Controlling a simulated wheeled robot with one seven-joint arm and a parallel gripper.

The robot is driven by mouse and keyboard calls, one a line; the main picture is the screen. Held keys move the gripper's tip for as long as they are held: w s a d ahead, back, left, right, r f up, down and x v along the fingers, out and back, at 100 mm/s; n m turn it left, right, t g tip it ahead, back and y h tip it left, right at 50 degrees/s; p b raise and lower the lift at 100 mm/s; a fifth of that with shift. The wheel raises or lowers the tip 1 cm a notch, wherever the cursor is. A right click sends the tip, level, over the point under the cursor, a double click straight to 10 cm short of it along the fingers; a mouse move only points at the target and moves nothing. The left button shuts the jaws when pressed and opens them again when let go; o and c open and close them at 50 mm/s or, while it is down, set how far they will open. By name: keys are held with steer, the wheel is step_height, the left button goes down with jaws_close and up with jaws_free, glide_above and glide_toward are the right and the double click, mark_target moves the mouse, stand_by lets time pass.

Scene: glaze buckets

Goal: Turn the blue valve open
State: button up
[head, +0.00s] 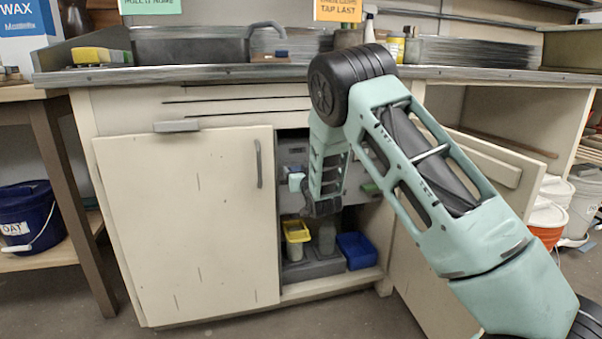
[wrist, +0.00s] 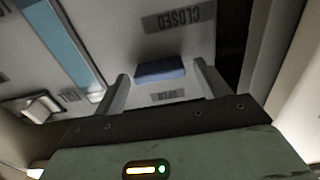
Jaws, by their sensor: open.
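The blue valve handle (wrist: 160,70) is a short blue bar on a grey panel (wrist: 120,45). In the wrist view, it lies between the two fingers of my gripper (wrist: 161,74), which are apart, one on each side. I cannot tell whether either finger touches it. An upside-down label reading CLOSED (wrist: 180,17) is above the handle, and a smaller label (wrist: 167,95) below it is too dim to read. In the head view, my gripper (head: 322,207) reaches into the open right part of the sink cabinet, and my arm hides the blue handle.
The left cabinet door (head: 190,220) is closed; the right door (head: 425,260) stands open. A small pale-and-blue thing (head: 296,180) shows left of my arm, a green one (head: 368,188) right.

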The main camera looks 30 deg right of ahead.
steer(key=c, duration=1)
steer(key=shift+m, duration=0.3)
steer(key=shift+s+d+f+m+b, duration=0.1)
steer(key=shift+m+b, duration=0.05)
steer(key=shift+m, duration=2.75)
steer(key=shift+w+d+f+m+b, duration=0.1)
steer(key=shift+m, duration=2.8)
steer(key=shift+s+d+f+m+b, duration=0.1)
steer(key=shift+m+b, duration=0.05)
steer(key=shift+m, duration=2.75)
steer(key=shift+a, duration=0.1)
